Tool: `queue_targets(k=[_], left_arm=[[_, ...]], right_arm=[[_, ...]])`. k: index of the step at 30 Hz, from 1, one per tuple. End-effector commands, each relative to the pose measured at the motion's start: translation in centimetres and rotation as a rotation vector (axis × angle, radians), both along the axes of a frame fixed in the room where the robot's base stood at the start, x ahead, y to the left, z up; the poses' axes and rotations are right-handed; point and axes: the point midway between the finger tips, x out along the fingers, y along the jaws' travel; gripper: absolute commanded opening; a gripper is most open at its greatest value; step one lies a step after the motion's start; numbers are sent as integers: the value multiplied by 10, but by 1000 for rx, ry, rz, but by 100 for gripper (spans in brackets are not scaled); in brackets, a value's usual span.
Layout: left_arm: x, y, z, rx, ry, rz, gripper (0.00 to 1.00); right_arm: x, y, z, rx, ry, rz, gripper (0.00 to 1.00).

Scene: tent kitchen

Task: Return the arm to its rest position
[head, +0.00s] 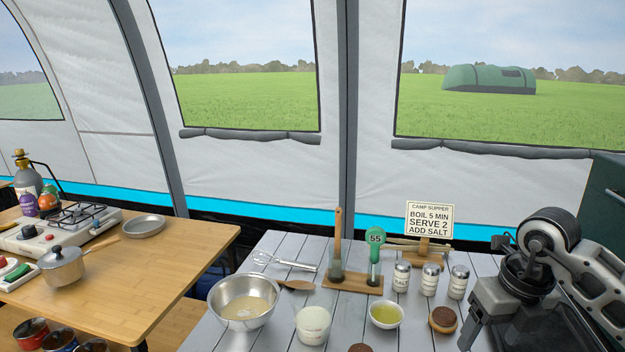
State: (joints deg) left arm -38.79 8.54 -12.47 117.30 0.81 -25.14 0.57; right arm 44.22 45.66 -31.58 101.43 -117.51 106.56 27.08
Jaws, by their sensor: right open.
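My right arm comes in at the right edge, with dark round joints and a grey link. My right gripper (500,325) is low at the right, over the right part of the grey plank table (205,335). It is open, and I see nothing between its fingers; its lower part is cut off by the frame's bottom edge. It is right of a small bowl with a brown filling (443,320) and appears apart from it. My left gripper is not in view.
Salt and other shakers (430,279), a sign (429,225), a utensil stand (352,284), an oil bowl (386,315), a white cup (313,325) and a metal mixing bowl (243,300) crowd the table. A wooden table (175,265) with stove (65,228) and pot (64,266) stands left.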

Motion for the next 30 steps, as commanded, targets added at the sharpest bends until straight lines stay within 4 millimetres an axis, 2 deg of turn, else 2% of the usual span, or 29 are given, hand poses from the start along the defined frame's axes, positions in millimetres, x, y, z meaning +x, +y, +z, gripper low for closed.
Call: queue_targets(k=[8, 13, 17, 18, 20, 21, 23, 25, 26, 27, 29, 30], left_arm=[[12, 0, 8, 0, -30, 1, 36], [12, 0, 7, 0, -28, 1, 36], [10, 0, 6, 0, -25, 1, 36], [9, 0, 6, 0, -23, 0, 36], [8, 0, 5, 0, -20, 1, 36], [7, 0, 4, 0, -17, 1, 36], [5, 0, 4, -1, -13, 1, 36], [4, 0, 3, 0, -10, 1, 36], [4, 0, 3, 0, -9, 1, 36], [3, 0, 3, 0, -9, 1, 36], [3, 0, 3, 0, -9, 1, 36], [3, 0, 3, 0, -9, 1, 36]], right_arm=[[-14, 69, -27, 284, 12, 119, 71], [-34, 129, -36, 566, 24, 172, 71], [-60, 192, -28, 949, 43, 149, 71], [-68, 212, -19, 1115, 49, 103, 71], [-74, 233, -1, 1375, 56, -23, 71], [-72, 237, 11, 1540, 58, -144, 71], [-65, 233, 19, 1752, 65, -376, 71], [-54, 213, 11, 1933, 77, -716, 71], [-50, 202, 1, 1983, 86, -881, 71], [-47, 186, -20, 2023, 103, -1115, 71], [-52, 163, -59, 2020, 141, -1468, 71], [-60, 152, -85, 1987, 167, -1669, 71]])
